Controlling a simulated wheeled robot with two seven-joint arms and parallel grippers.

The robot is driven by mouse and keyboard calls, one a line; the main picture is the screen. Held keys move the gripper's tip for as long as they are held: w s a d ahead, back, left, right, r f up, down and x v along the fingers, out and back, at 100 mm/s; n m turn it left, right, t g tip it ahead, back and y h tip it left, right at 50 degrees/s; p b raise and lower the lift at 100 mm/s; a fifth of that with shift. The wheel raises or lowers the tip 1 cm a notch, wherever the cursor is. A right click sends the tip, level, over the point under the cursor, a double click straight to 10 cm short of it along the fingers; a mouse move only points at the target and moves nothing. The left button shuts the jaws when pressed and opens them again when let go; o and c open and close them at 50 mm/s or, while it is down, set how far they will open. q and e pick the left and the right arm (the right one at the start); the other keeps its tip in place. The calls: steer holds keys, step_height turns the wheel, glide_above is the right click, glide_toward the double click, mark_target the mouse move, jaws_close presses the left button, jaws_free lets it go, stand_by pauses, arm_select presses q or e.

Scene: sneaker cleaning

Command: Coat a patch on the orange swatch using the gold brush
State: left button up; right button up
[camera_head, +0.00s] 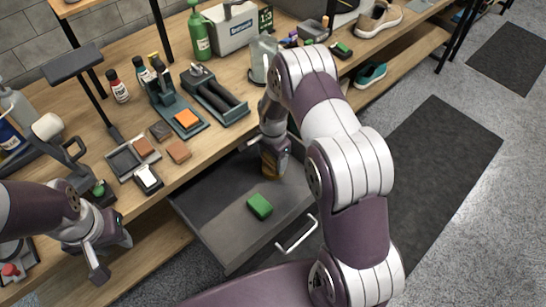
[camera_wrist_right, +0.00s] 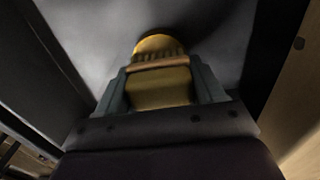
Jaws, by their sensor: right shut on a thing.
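The orange swatch (camera_head: 187,119) lies on a dark teal stand on the bench, left of my right arm. My right gripper (camera_head: 271,160) reaches down into the open drawer and is shut on the gold brush (camera_head: 270,168). In the right wrist view the gold brush (camera_wrist_right: 160,85) sits between the two fingers, with a ridged yellow part beyond them. The brush is at the drawer's back part, apart from the swatch. My left gripper (camera_head: 111,254) is open and empty in front of the bench at lower left, its fingers spread.
The open drawer (camera_head: 215,235) also holds a green block (camera_head: 259,206). Brown swatches (camera_head: 179,151) and a black-and-white item (camera_head: 148,179) lie near the bench's front edge. A dark tray (camera_head: 228,115) stands right of the swatch stand; bottles (camera_head: 118,88) stand behind.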

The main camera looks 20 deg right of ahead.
steer(key=shift+f, duration=0.35)
steer(key=shift+f, duration=0.1)
stand_by(1.0)
step_height(320, 180, up, 7)
steer(key=p, duration=0.5)
stand_by(0.7)
